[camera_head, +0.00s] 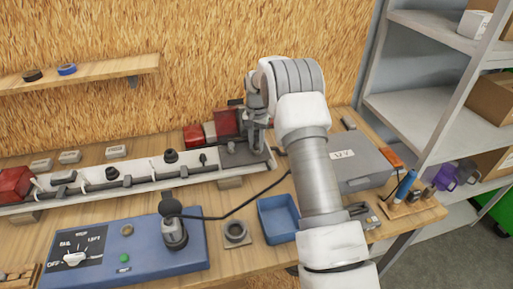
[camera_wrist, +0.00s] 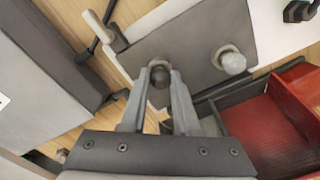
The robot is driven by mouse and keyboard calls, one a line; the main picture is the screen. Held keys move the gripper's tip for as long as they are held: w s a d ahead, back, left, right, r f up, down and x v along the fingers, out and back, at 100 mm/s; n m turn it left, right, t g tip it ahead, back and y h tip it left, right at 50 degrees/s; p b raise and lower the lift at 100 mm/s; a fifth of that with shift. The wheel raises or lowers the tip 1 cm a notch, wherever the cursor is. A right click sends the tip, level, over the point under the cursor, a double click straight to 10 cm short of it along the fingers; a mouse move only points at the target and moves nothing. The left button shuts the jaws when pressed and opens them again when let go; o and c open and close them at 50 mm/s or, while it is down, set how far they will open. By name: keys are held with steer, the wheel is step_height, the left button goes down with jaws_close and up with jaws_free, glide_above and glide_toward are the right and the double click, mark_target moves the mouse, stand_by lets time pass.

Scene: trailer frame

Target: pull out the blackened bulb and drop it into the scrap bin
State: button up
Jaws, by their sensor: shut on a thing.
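The blackened bulb (camera_wrist: 159,78) is a small dark round thing between my fingertips in the wrist view. My gripper (camera_wrist: 162,90) is shut on it, over the grey plate (camera_wrist: 200,50) of the lamp unit. I cannot tell whether the bulb is still seated in its socket. A clear, pale bulb (camera_wrist: 232,62) sits in a second socket on the same plate. In the head view my gripper (camera_head: 257,132) is at the right end of the light bar, and the bulb is hidden there. A blue open-topped bin (camera_head: 278,218) stands on the bench; I see no label on it.
A red lens housing (camera_wrist: 268,135) lies open close beside my gripper. The long light bar (camera_head: 100,190) runs left. A blue control box (camera_head: 140,250), a grey ring (camera_head: 236,232) and a grey case (camera_head: 355,165) stand on the bench. A green container (camera_head: 497,212) is on the floor at right.

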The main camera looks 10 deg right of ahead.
mark_target(256, 143)
steer(key=shift+r, duration=0.2)
steer(key=shift+r+p, duration=1.4)
steer(key=shift+r, duration=0.95)
steer(key=shift+s, duration=0.15)
